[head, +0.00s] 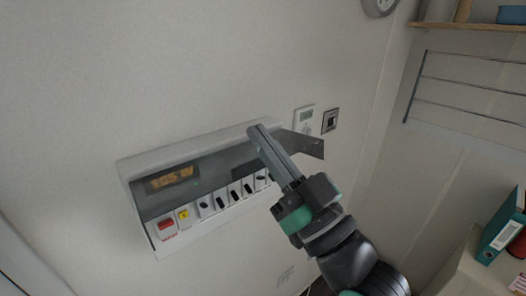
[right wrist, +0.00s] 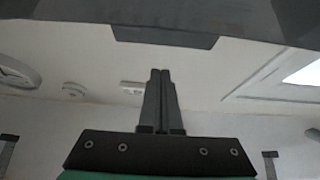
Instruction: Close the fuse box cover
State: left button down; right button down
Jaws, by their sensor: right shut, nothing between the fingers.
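The fuse box (head: 150,160) is a white wall-mounted housing with a row of black switches, a red switch and a yellow button. Its smoky grey see-through cover (head: 306,143) appears raised, standing out from the housing with its right end past the box. In the right wrist view a dark panel with a tab (right wrist: 165,37), apparently this cover, spans the top. My right gripper (head: 257,132) is shut and empty, its fingers overlapping the cover's right part in the head view. I cannot tell whether they touch it. My left gripper is not in view.
A white thermostat (head: 304,116) and a dark-framed socket (head: 330,120) are on the wall right of the box. A teal binder (head: 502,232) stands at lower right. The wall left of the box is clear.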

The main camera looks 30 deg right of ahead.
aim_at(236, 165)
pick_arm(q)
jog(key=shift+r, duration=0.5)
pick_arm(e)
notch_tip(236, 165, down, 4)
jog(key=shift+r, duration=0.15)
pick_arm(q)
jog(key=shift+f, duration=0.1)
